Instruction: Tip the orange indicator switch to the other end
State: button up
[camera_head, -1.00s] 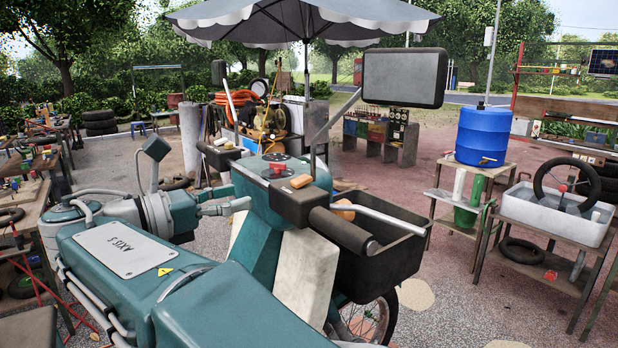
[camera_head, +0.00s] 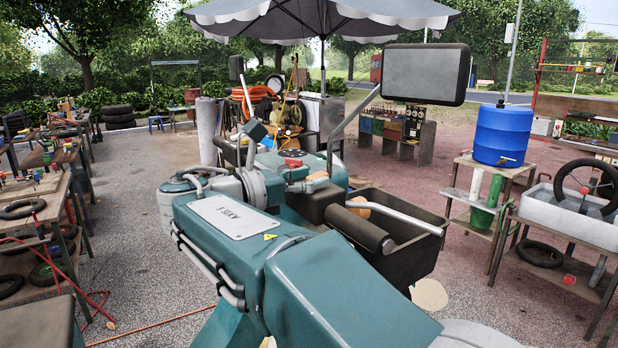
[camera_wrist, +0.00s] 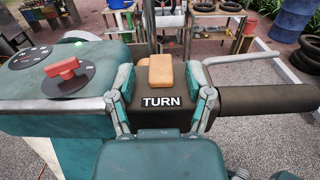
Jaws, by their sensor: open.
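The orange indicator switch (camera_wrist: 160,72) sits on a dark housing (camera_wrist: 150,118) marked TURN, in the middle of the wrist view. My gripper (camera_wrist: 165,92) is open and empty. Its two fingers are spread on the left and right of the switch housing. Whether either finger touches it, I cannot tell. In the head view part of the switch (camera_head: 318,175) shows beyond my arm, which hides most of the gripper.
A red knob (camera_wrist: 62,68) on a black dial is to the left of the switch. A black handlebar grip (camera_wrist: 268,99) extends to the right, with a metal lever above it. In the head view a mirror (camera_head: 425,74) stands above and a dark basket (camera_head: 395,262) is in front.

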jog(key=shift+a, duration=0.3)
jog(key=shift+d, duration=0.2)
grip_shut()
jog(key=shift+d+r+g+y, duration=0.1)
jog(key=shift+r+g+y, duration=0.2)
jog(key=shift+g+y, duration=0.5)
jog(key=shift+w+d+r+g+y, duration=0.1)
jog(key=shift+g+y, duration=0.2)
jog(key=shift+y, duration=0.35)
jog(key=shift+d+g+y, duration=0.1)
jog(key=shift+g+y, duration=0.2)
jog(key=shift+y, duration=0.35)
